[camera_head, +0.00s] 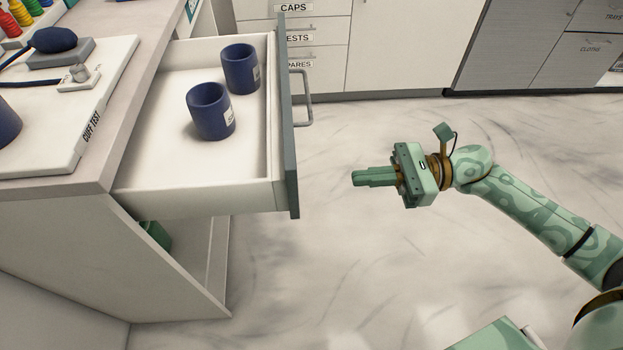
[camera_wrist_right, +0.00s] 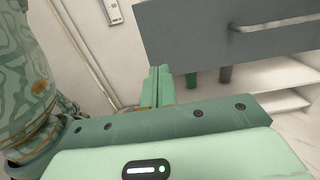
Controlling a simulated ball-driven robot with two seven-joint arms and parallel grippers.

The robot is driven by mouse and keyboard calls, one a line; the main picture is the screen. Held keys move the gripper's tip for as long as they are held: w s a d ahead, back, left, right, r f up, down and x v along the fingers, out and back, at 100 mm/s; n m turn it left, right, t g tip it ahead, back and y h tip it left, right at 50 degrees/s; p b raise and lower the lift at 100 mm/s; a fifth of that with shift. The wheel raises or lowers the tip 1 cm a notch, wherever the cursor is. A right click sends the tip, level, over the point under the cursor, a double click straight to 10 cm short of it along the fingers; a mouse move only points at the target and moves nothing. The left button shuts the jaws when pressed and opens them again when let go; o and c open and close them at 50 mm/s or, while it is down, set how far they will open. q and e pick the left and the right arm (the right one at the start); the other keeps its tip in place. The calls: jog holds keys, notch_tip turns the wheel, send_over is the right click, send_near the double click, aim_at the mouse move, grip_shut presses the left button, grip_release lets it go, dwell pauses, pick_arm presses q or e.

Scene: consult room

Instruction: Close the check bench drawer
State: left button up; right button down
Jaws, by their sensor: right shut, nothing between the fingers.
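The check bench drawer (camera_head: 200,196) is pulled out to the right from under the bench top. Its grey-green front panel (camera_head: 287,140) faces right and carries a bar handle (camera_head: 306,98). Two dark blue cups stand inside, a nearer one (camera_head: 209,112) and a farther one (camera_head: 240,68). My right gripper (camera_head: 356,177) is shut and empty, to the right of the front panel and apart from it. In the right wrist view the shut fingers (camera_wrist_right: 156,86) point toward the grey panel (camera_wrist_right: 215,38), with the handle (camera_wrist_right: 285,24) to their right. My left gripper is not in view.
The bench top (camera_head: 125,122) holds a white board marked CUFF TEST (camera_head: 110,85) with a dark blue bulb (camera_head: 52,40). Cabinets with labelled drawers (camera_head: 318,32) line the back. The marble floor (camera_head: 400,270) around my right gripper is clear.

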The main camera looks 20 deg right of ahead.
jog(key=x, duration=0.9)
jog(key=shift+b, duration=0.45)
jog(key=shift+a+f, duration=0.1)
